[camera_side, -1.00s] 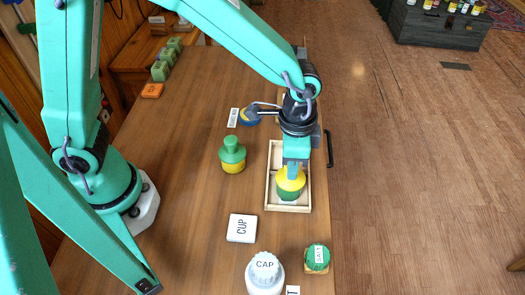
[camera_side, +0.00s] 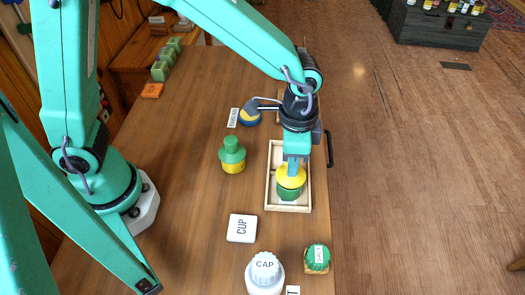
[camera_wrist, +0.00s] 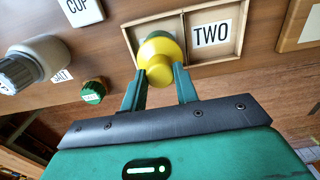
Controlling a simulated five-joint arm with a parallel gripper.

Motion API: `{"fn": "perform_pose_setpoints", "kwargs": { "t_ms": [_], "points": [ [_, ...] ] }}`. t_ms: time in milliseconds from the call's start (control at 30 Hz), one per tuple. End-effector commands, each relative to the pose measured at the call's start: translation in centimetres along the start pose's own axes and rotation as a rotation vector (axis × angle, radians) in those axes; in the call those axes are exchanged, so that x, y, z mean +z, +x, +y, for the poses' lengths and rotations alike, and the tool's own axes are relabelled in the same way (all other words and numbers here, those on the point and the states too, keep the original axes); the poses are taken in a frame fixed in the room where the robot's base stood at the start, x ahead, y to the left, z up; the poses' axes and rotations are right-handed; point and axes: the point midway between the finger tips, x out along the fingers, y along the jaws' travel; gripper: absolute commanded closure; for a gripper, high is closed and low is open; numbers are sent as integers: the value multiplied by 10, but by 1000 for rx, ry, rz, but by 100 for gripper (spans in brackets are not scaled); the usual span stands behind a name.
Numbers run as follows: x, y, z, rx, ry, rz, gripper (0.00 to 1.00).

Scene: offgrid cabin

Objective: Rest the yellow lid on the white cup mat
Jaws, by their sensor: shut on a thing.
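The yellow lid (camera_side: 290,177) is round with a narrower knob, which my gripper (camera_side: 292,164) grips between its two fingers. In the wrist view the lid (camera_wrist: 158,60) sits between my fingers (camera_wrist: 160,82). A green jar (camera_side: 288,193) stands directly below the lid, in the near compartment of a wooden tray (camera_side: 270,200); it is partly hidden by the lid. I cannot tell whether lid and jar are fully apart. The white cup mat (camera_side: 242,228), marked CUP, lies flat and bare on the table, left of and nearer than the tray. It partly shows in the wrist view (camera_wrist: 85,15).
A yellow jar with a green lid (camera_side: 232,155) stands left of the tray. A white jar marked CAP (camera_side: 265,272) and a green-topped salt jar (camera_side: 317,257) stand in front. A blue and yellow thing (camera_side: 249,118) is farther back. The table is clear around the mat.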

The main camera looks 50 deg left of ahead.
Motion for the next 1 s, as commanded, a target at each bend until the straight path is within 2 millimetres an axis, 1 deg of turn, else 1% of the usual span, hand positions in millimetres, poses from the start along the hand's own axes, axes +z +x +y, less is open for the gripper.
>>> {"fn": "perform_pose_setpoints", "kwargs": {
  "t_ms": [167,800,1000],
  "points": [
    [0,-3,0,0,0,1,96],
    [0,-29,0,0,0,2,96],
    [0,-34,0,0,0,0,96]
  ]
}}
